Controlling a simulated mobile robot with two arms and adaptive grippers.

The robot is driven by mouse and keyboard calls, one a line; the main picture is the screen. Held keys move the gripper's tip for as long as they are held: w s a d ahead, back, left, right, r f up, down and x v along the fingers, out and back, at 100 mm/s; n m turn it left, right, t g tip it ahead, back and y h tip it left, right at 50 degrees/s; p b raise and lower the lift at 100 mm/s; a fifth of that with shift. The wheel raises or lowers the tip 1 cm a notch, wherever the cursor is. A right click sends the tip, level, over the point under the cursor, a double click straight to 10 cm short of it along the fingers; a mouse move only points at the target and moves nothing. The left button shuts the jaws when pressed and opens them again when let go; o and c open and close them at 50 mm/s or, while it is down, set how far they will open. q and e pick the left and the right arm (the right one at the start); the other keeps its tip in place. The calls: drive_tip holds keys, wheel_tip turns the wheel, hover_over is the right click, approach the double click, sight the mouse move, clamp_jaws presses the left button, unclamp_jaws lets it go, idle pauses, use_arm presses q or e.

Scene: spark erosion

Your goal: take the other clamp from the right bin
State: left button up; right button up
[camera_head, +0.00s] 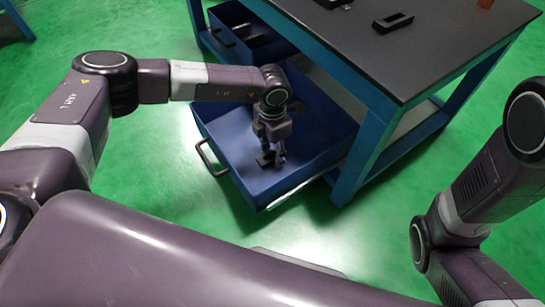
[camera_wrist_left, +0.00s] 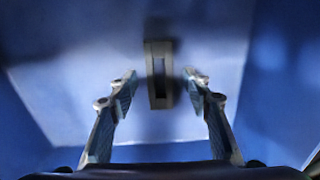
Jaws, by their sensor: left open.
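The right bin (camera_head: 222,126) is a blue drawer pulled out from under the table. In it lies a dark clamp (camera_head: 265,160), partly hidden by my gripper in the head view. In the left wrist view the clamp (camera_wrist_left: 161,92) is a dark rectangular frame with a long slot, on the bin floor. My left gripper (camera_head: 273,158) reaches down into the bin. In the left wrist view its fingers (camera_wrist_left: 162,82) are open, one on each side of the clamp, with a gap on both sides. My right gripper is not in view.
The dark-topped table (camera_head: 440,45) stands at the right, with another slotted clamp (camera_head: 393,22) on it. A second blue bin (camera_head: 252,40) with dark parts sits further left under the table. The bin's walls surround my left gripper. The green floor is clear at left.

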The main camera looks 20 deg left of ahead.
use_arm(q)
clamp_jaws()
drive_tip(key=shift+r, duration=0.15)
